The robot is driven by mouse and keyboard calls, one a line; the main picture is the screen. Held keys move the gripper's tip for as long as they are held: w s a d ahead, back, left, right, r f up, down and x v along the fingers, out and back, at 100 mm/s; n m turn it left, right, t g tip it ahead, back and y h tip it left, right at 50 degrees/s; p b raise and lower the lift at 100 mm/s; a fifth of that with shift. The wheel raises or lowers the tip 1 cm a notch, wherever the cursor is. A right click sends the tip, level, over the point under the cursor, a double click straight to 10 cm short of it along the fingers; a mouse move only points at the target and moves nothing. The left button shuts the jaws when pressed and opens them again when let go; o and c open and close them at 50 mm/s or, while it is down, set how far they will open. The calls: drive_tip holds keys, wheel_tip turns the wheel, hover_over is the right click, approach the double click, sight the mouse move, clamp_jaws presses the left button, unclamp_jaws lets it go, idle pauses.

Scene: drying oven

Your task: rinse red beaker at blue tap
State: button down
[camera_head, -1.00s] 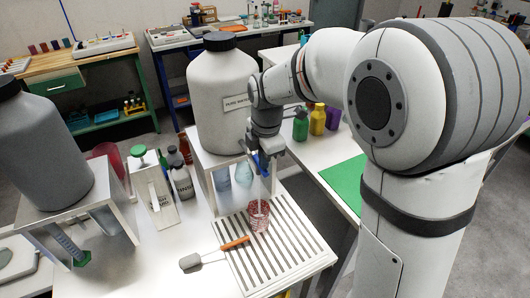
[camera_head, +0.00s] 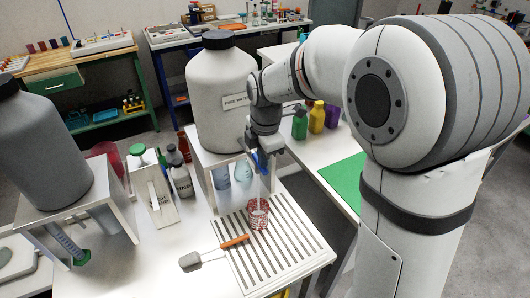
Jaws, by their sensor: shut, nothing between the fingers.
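The red beaker (camera_head: 258,214), a see-through cup with red markings, stands upright on the slatted drain tray (camera_head: 293,262). The blue tap (camera_head: 262,160) is at the front of the large white bottle (camera_head: 222,100) labelled as water, above the beaker. My gripper (camera_head: 266,152) is shut and empty at the tap, seeming to touch its blue part; the fingertips are partly hidden. A pale vertical streak, looking like running water, drops from the tap towards the beaker, whose inside looks whitish.
A brush or spatula with an orange handle (camera_head: 233,242) lies across the tray's left edge. A grey bottle (camera_head: 40,150) stands on a raised stand at left. Small bottles (camera_head: 181,180) stand left of the white bottle. Green, yellow and purple bottles (camera_head: 317,117) stand behind my arm.

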drive_tip(key=shift+r+p, duration=0.45)
drive_tip(key=shift+r, duration=0.3)
drive_tip(key=shift+r+p, duration=0.3)
drive_tip(key=shift+r, duration=0.1)
wheel_tip(320, 180, up, 13)
drive_tip(key=p, duration=0.1)
drive_tip(key=shift+r, duration=0.1)
drive_tip(key=s+d+f+m+t, duration=0.1)
drive_tip(key=s+d+f+m, duration=0.3)
drive_tip(key=s+d+m, duration=0.3)
drive_tip(key=s+d+f+m+t, duration=0.1)
drive_tip(key=s+d+f+m, duration=0.3)
drive_tip(key=s+d+m, duration=0.4)
drive_tip(key=s+m, duration=0.5)
drive_tip(key=m, duration=0.3)
drive_tip(key=shift+f+h, duration=0.15)
drive_tip(key=shift+h, duration=0.15)
